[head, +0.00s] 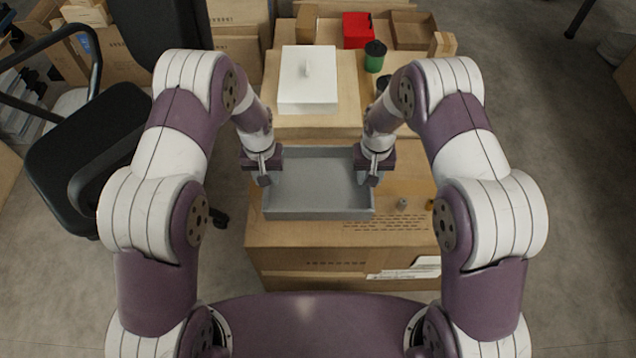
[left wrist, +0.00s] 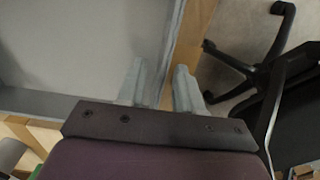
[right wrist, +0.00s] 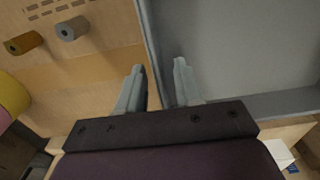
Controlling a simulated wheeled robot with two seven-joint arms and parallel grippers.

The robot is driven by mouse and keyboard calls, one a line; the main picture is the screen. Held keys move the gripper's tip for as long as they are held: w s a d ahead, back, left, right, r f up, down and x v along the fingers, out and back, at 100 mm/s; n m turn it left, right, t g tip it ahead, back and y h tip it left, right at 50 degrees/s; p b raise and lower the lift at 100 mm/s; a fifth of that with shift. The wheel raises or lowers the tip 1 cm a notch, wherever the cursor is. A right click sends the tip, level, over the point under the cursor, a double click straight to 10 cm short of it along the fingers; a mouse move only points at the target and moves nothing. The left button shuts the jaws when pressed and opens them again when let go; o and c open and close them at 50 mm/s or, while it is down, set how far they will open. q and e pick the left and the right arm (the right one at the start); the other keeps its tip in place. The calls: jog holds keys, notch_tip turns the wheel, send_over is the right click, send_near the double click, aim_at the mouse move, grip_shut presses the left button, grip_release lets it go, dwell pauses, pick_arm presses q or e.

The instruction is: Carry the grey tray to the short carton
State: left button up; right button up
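The grey tray (head: 318,212) is shallow and rectangular and looks empty. It rests on the top of the near cardboard carton (head: 345,255). My left gripper (head: 265,178) is at its left wall; in the left wrist view the fingers (left wrist: 158,85) stand either side of that wall, with a gap. My right gripper (head: 373,178) is at its right wall; in the right wrist view the fingers (right wrist: 160,85) stand apart with the wall (right wrist: 153,50) between them. Which carton is the short one is not clear to me.
Behind the tray, a white lidded box (head: 308,95) stands on another carton (head: 348,90). A green cup with a black lid (head: 374,60), a red box (head: 357,30) and an open carton (head: 413,30) are farther back. A black chair (head: 85,150) stands left. Small cylinders (right wrist: 68,29) lie right of the tray.

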pick_arm(q)
jog(key=shift+f, duration=0.5)
pick_arm(e)
jog(key=shift+f, duration=0.5)
pick_arm(q)
grip_shut()
pick_arm(e)
grip_shut()
